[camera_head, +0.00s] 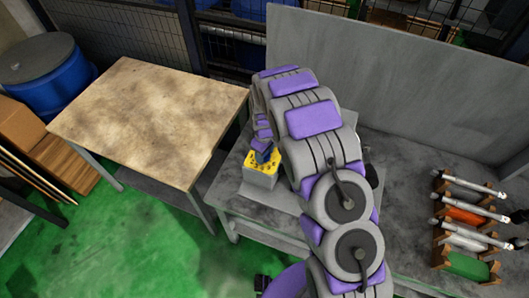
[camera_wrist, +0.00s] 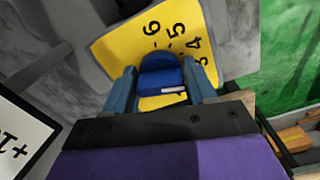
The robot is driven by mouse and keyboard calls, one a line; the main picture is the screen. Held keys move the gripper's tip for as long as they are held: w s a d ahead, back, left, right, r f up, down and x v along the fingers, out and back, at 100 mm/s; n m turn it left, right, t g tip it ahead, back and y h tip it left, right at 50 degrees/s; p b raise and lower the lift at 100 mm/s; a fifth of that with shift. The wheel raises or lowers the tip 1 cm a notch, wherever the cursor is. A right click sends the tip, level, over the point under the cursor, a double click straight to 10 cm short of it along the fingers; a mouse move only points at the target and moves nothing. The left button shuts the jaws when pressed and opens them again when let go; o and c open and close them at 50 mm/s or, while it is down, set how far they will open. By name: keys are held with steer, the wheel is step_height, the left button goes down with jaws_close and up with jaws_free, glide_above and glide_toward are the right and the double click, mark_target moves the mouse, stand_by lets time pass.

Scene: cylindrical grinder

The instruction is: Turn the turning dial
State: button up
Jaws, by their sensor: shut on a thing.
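The turning dial (camera_wrist: 158,72) is a blue knob with a white mark on its near side, in front of a yellow plate (camera_wrist: 118,45) with black numbers. The fingers hide part of the plate.
A wooden-topped table (camera_head: 150,115) stands left of the grey bench (camera_head: 395,165), with a gap between. A rack (camera_head: 470,225) with several rods stands at the bench's right. A grey panel (camera_head: 400,85) rises behind. A white sign (camera_wrist: 20,135) shows at the wrist view's left.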

steer(key=o, duration=1)
steer(key=shift+c, duration=0.2)
steer(key=shift+r, duration=0.1)
step_height(320, 180, up, 17)
steer(key=shift+r, duration=0.1)
steer(key=s+d+r+m+b, duration=0.25)
steer(key=s+d, duration=0.25)
steer(key=s, duration=0.4)
steer(key=s+d+r+m+g+b, duration=0.1)
steer(key=s+d+r+m+b, duration=0.2)
steer(key=s, duration=0.6)
steer(key=s+d+r+m+b, duration=0.1)
steer(key=s+d+m+b, duration=0.15)
steer(key=s+d, duration=0.5)
steer(key=s+f+m+b, duration=0.1)
steer(key=s+f+m, duration=0.1)
steer(key=s, duration=1.2)
steer(key=shift+d+f+m+g, duration=0.3)
steer(key=shift+f+m+g, duration=0.1)
steer(key=shift+m, duration=0.1)
